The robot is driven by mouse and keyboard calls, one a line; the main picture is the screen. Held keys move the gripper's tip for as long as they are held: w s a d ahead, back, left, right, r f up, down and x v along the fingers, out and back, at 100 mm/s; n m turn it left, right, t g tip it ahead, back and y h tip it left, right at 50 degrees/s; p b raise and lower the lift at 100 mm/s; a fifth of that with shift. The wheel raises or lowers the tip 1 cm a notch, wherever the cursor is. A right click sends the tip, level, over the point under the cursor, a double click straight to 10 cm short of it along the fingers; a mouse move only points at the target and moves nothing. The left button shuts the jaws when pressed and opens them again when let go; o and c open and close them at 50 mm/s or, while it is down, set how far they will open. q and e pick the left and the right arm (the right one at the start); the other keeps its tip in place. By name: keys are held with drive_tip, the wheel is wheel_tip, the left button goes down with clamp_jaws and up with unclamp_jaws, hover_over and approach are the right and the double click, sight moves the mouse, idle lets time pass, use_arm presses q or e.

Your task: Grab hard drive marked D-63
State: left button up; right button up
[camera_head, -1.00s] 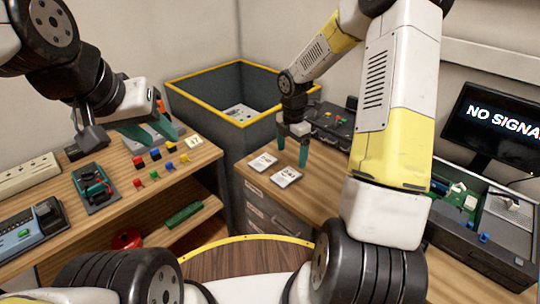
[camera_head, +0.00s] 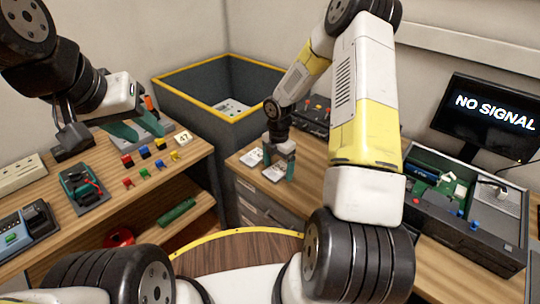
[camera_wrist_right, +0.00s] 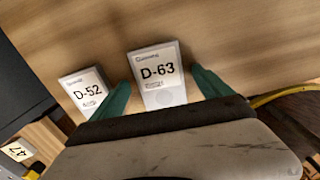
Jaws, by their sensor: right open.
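The hard drive marked D-63 (camera_wrist_right: 158,72) is a flat white slab lying on the wooden desk. It shows in the head view (camera_head: 275,173) at the front edge of the desk. The drive marked D-52 (camera_wrist_right: 84,90) lies to its left, also in the head view (camera_head: 250,158). My right gripper (camera_wrist_right: 164,92) is open, its teal fingers on either side of D-63's near part with gaps. In the head view the right gripper (camera_head: 279,164) points down over the drives. My left gripper (camera_head: 138,127) is open and empty above the left bench.
A blue-grey bin with yellow rim (camera_head: 190,95) stands between the benches. An open computer case (camera_head: 470,235) and monitor (camera_head: 490,115) stand right.

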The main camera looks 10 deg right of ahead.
drive_tip(key=c, duration=1.6)
drive_tip(key=shift+c, duration=0.4)
drive_tip(key=shift+r, duration=0.15)
